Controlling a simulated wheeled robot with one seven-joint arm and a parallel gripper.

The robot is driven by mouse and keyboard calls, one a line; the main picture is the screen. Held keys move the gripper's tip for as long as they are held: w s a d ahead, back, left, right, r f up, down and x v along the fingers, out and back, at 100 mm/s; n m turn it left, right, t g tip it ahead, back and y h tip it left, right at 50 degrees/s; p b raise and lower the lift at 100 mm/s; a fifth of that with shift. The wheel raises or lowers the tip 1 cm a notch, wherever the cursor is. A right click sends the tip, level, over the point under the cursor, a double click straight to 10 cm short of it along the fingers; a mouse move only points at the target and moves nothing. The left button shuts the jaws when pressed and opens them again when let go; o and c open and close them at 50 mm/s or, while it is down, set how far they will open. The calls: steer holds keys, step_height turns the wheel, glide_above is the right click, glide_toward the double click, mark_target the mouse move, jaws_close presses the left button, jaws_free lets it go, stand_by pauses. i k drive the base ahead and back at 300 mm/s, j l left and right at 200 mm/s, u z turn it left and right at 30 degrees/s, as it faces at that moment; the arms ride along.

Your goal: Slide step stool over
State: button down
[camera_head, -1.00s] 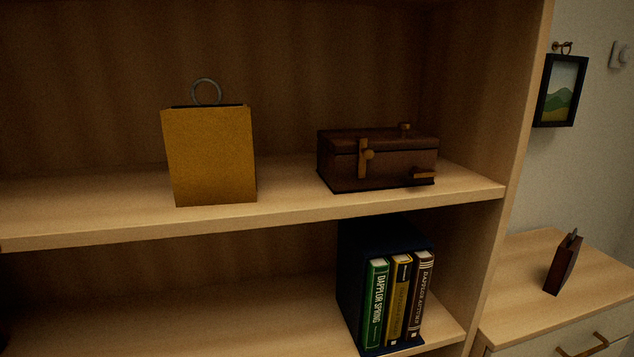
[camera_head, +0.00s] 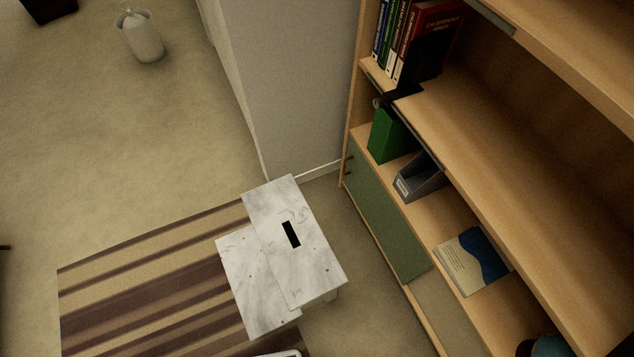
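The step stool (camera_head: 305,262) stands on the floor in the lower middle of the head view. It has two white marble-patterned steps, and the higher one has a black slot in its top. The lower step (camera_head: 249,275) is on its left side. The stool stands at the right end of a striped rug, a short way left of the bookshelf. My gripper is not in view. A small pale rounded piece shows at the bottom edge below the stool, and I cannot tell what it is.
The wooden bookshelf (camera_head: 500,130) fills the right side, with books, a green box (camera_head: 388,137) and a magazine holder (camera_head: 420,180). A grey wall (camera_head: 285,90) stands behind the stool. The striped rug (camera_head: 150,285) lies left.

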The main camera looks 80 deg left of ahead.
mark_target(279, 265)
steer(key=k+j+u, duration=0.15)
steer(key=k+u, duration=0.25)
steer(key=k, duration=0.25)
steer(key=l+u, duration=0.15)
steer(key=u, duration=0.25)
steer(key=l+u, duration=0.2)
steer(key=u, duration=0.15)
steer(key=k+l+u, duration=0.1)
steer(key=u, duration=0.3)
steer(key=k+l+u, duration=0.1)
steer(key=u, duration=0.3)
steer(key=k+l, duration=0.45)
steer(key=l, duration=0.1)
